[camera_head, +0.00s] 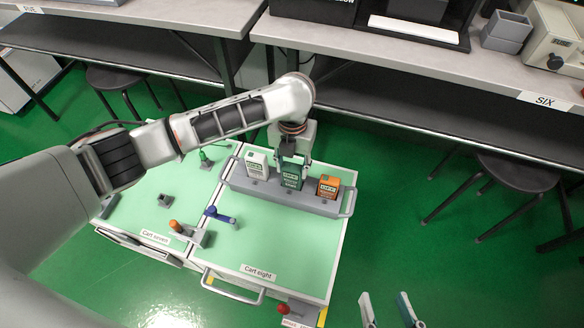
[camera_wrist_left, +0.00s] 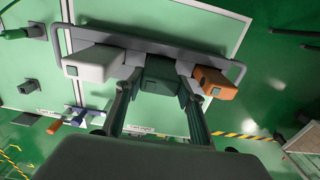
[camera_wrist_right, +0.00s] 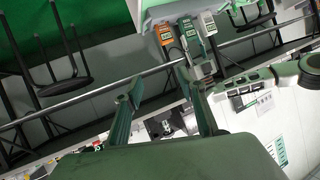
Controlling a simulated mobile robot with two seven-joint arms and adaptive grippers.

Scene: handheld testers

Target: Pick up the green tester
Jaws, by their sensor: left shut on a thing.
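The green tester (camera_head: 291,178) stands in the middle of a grey rack (camera_head: 254,188) on the cart marked "Cart eight", between a white tester (camera_head: 256,165) and an orange tester (camera_head: 327,188). My left gripper (camera_head: 291,162) reaches down from above and is shut on the green tester, hiding part of its top. In the left wrist view the fingers lie on both sides of the green tester (camera_wrist_left: 160,76). I cannot tell whether it is lifted at all. My right gripper (camera_head: 389,308) is open and empty, low and right of the cart; its spread fingers show in the right wrist view (camera_wrist_right: 158,90).
The white tester (camera_wrist_left: 95,63) and orange tester (camera_wrist_left: 214,83) stand close beside the left fingers. Cart seven (camera_head: 150,200) adjoins on the left, with coloured-handled tools. A grey bench (camera_head: 390,50) runs behind. Stools stand at both sides.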

